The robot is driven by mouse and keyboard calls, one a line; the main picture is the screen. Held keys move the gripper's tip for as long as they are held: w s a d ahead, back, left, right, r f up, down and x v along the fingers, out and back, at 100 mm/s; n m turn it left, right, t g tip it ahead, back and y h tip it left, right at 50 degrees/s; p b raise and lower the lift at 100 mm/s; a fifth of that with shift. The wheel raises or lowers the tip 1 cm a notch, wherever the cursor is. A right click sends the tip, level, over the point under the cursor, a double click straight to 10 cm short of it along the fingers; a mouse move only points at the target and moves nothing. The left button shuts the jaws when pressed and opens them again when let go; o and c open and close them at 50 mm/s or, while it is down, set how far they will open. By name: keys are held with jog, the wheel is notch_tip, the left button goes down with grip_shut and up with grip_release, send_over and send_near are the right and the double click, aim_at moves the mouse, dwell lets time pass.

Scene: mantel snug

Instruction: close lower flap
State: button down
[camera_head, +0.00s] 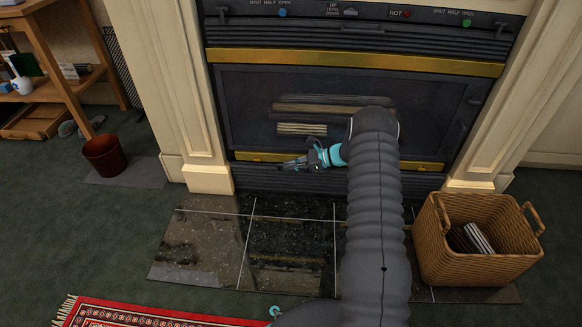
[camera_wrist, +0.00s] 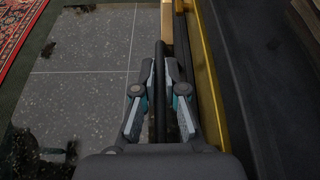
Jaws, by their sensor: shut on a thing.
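The lower flap shows as a brass-trimmed strip (camera_head: 262,157) along the foot of the fireplace front. My gripper (camera_head: 288,165) is low in front of its left half, and my arm covers part of its right half. In the wrist view, my gripper (camera_wrist: 160,68) is shut on a long dark bar (camera_wrist: 160,105), with one finger on each side. The brass trim (camera_wrist: 207,70) runs alongside, just right of the fingers. The bar looks like the flap's edge or rail. How far the flap stands open is hard to tell.
A wicker basket (camera_head: 430,252) with striped items stands right on the dark tiled hearth (camera_head: 195,265). A brown bin (camera_head: 105,156) and wooden shelf (camera_head: 68,90) are at left. A red patterned rug (camera_head: 120,314) lies in front. Cream pillars (camera_head: 190,110) flank the fireplace.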

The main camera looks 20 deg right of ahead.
jog(key=shift+a+f, duration=0.1)
jog(key=c, duration=1.2)
grip_release()
jog(key=shift+a, duration=0.1)
jog(key=shift+c, duration=0.2)
jog(key=shift+d, duration=0.2)
jog(key=v, duration=1.2)
